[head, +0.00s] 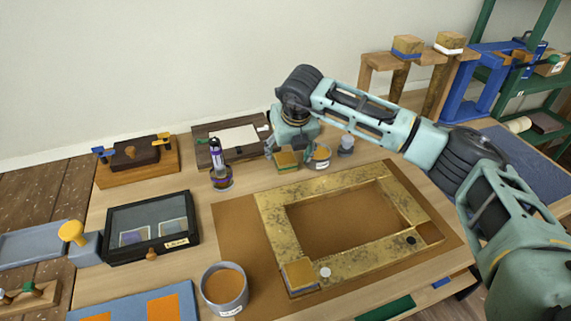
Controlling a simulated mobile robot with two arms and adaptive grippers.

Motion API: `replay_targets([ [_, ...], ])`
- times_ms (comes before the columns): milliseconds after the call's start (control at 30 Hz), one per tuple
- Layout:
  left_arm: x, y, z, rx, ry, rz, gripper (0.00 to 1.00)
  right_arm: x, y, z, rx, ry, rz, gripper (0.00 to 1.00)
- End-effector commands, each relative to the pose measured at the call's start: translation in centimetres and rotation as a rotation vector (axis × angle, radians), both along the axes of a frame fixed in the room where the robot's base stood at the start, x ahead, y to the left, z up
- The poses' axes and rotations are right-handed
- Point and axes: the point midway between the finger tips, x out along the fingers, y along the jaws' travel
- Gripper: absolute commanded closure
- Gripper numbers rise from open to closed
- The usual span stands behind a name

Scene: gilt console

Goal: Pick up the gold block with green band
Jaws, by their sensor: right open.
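The gold block with green band (287,160) stands on the table behind the gilt frame, with its gold top and green side showing. My right gripper (291,147) is open and comes down from above, just behind and over this block. Its fingers are partly hidden, and I cannot tell whether they touch the block. My left gripper is not in view.
A purple-labelled bottle (216,152) is to the left. The gilt frame (270,218) lies in front, with another gold block (299,275) at its near corner.

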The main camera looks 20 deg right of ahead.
Motion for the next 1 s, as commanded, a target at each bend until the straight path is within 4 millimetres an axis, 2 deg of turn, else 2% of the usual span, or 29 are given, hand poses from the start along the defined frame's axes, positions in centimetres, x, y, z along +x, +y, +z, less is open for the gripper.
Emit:
replay_targets([
  [200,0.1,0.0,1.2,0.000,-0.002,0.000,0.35,1.6,-0.3,-2.2,-0.001,0.002,-0.001,0.34],
  [400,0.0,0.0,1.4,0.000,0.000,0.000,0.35,2.5,-0.4,-4.5,-0.001,0.001,0.001,0.34],
  [667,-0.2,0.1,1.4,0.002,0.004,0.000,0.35,2.6,-0.4,-4.7,-0.002,-0.001,0.001,0.34],
  [1000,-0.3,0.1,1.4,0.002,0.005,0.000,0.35,2.6,-0.4,-4.7,-0.002,-0.001,0.001,0.63],
])
